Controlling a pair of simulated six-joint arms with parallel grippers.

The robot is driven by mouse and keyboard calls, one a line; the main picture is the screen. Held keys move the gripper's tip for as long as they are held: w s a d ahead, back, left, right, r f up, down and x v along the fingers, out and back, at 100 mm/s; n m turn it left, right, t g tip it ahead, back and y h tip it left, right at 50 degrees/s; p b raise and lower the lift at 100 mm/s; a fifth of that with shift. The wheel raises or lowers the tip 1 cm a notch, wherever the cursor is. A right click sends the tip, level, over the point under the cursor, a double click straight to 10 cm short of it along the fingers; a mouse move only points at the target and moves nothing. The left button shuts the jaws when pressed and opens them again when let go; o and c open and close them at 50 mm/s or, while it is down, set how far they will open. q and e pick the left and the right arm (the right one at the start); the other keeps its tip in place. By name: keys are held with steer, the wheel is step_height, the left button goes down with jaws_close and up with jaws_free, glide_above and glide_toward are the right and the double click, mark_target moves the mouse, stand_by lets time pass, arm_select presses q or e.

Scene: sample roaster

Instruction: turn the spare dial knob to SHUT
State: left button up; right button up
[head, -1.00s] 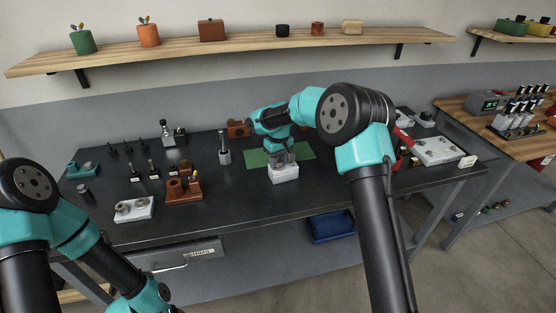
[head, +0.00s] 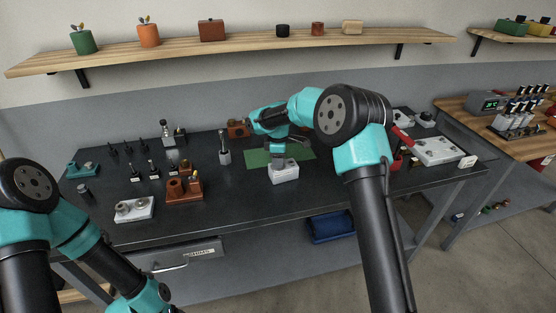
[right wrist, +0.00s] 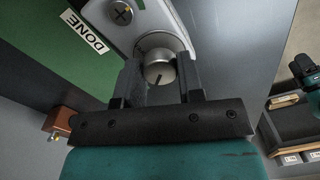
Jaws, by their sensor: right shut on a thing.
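The dial knob (right wrist: 157,66) is a round silver-grey knob with a dark pointer mark on its face. It sits on a pale base (right wrist: 170,16), which shows in the head view as a small white block (head: 286,174) at the front edge of the green mat. My right gripper (right wrist: 160,70) is shut on the knob, one finger on each side. In the head view the right gripper (head: 279,161) points down over the block and hides the knob. I cannot read any SHUT mark. My left arm shows at the lower left, but its gripper is out of view.
The green mat (head: 256,159) lies behind the block, with a DONE label (right wrist: 85,33) on it. A brown holder (head: 184,196) and a white two-knob block (head: 134,209) stand to the left. A white panel (head: 438,150) lies to the right. The dark bench front is clear.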

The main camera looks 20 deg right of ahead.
steer(key=shift+n, duration=1.7)
steer(key=o, duration=0.9)
steer(key=shift+o, duration=0.2)
steer(key=shift+r, duration=0.1)
step_height(320, 180, up, 17)
steer(key=shift+w, duration=0.3)
steer(key=shift+r, duration=0.1)
